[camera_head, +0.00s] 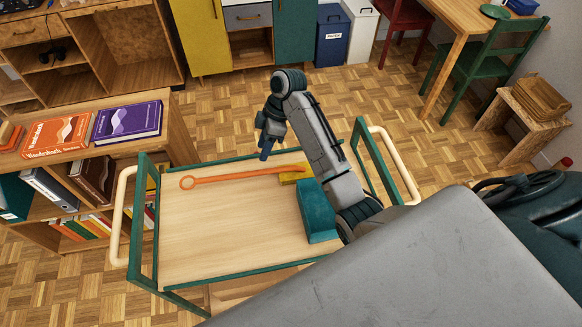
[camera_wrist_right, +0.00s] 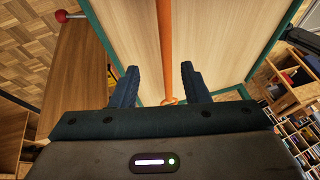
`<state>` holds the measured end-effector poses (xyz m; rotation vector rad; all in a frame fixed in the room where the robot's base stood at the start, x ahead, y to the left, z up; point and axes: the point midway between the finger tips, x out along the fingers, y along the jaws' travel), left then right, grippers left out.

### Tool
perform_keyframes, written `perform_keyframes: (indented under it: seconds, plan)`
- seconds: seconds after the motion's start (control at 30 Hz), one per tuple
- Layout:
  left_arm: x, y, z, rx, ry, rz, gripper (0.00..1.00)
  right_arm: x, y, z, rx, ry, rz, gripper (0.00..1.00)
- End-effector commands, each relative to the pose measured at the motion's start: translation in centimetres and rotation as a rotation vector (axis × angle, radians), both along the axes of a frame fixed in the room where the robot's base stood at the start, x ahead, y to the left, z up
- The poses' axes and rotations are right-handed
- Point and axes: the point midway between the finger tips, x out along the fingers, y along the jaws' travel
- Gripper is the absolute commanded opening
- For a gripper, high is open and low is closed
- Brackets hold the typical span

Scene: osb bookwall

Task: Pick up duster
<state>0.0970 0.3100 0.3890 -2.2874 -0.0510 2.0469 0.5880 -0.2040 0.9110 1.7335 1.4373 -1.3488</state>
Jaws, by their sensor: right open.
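No thing here is clearly a duster. A long thin orange tool (camera_head: 232,176) with a ring at its left end lies on the trolley's wooden top (camera_head: 205,235); it may be the duster. A small yellow piece (camera_head: 291,178) lies by its right end, partly hidden by my arm. A teal block (camera_head: 317,212) lies in front. My right gripper (camera_head: 264,153) is open and empty, pointing down above the trolley's far edge. In the right wrist view the orange tool (camera_wrist_right: 165,45) runs between the open fingers (camera_wrist_right: 158,75), its ring low in the gap. My left gripper is out of view.
The trolley has green end frames (camera_head: 136,215) and pale handles. A bookcase with an orange book (camera_head: 58,136) and a purple book (camera_head: 127,120) on top stands at its left. Parquet floor lies beyond.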

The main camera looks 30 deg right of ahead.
Motion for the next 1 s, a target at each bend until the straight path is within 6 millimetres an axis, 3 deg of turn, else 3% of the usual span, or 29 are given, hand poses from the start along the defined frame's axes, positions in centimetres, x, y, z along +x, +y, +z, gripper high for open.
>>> perform_keyframes:
  seconds: [0.1,0.3,0.67,0.97,1.0]
  plan:
    - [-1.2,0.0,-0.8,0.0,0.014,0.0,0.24,-0.2,0.8,-2.0,0.0,0.004,0.0,0.42]
    - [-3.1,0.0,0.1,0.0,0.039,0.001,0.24,-0.4,1.8,-4.0,-0.001,0.004,-0.002,0.42]
    - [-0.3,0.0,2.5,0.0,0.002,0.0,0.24,-1.1,3.6,-8.2,-0.001,0.003,-0.001,0.42]
    - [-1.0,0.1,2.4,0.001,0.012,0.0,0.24,-1.1,3.8,-8.9,-0.003,0.001,0.001,0.42]
    - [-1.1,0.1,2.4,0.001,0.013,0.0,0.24,-1.1,3.8,-8.9,-0.003,0.001,0.001,0.36]
